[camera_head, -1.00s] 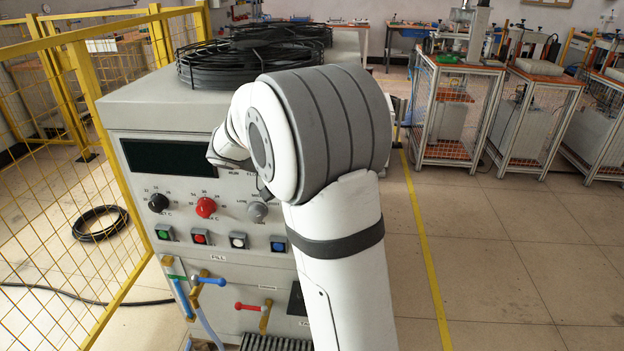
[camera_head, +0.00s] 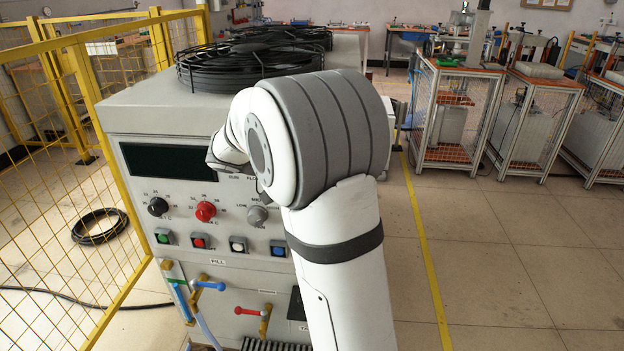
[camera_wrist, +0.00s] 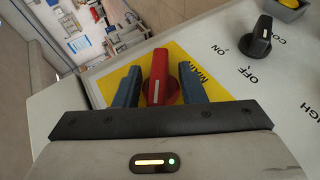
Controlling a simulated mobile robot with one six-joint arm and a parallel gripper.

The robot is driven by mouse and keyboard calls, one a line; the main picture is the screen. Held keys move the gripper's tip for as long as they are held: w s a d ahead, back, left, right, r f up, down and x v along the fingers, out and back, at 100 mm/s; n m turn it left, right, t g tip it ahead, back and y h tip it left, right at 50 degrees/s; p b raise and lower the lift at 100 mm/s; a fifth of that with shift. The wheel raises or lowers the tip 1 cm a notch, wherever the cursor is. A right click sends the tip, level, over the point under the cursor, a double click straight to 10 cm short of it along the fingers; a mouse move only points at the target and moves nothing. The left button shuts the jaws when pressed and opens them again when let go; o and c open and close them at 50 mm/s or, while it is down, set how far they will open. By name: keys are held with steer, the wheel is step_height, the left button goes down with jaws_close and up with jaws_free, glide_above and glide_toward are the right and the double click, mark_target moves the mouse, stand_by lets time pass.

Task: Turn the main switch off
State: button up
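The main switch (camera_wrist: 160,78) is a red knob with a white line, on a yellow plate (camera_wrist: 209,84) marked "MAIN" in the wrist view. My gripper (camera_wrist: 159,70) is open around it, with one blue-grey finger on each side of the knob. A narrow gap shows on the left; on the right the finger is very close, and I cannot tell whether it touches. In the head view my arm hides the gripper and the main switch.
A black knob (camera_wrist: 260,38) with "ON" and "OFF" labels sits right of the main switch. The front panel carries a red dial (camera_head: 205,211), coloured buttons and valve handles.

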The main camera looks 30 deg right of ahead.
steer(key=shift+a, duration=0.1)
steer(key=s+v, duration=0.1)
steer(key=v, duration=0.6)
steer(key=shift+w+a+r, duration=0.2)
steer(key=shift+w+a, duration=0.1)
steer(key=shift+w, duration=0.2)
steer(key=shift+s, duration=0.1)
steer(key=s+a+f+n+t+y+p, duration=0.1)
steer(key=s+a+y+p, duration=0.3)
steer(key=s, duration=0.6)
steer(key=s+a+f+n+t+y+p, duration=0.1)
steer(key=s+a+n+t+y+p, duration=0.2)
steer(key=s+y, duration=0.5)
steer(key=s+a+p, duration=0.1)
steer(key=s+a, duration=0.1)
steer(key=s, duration=0.1)
steer(key=shift+s+f, duration=0.15)
steer(key=shift+s, duration=0.05)
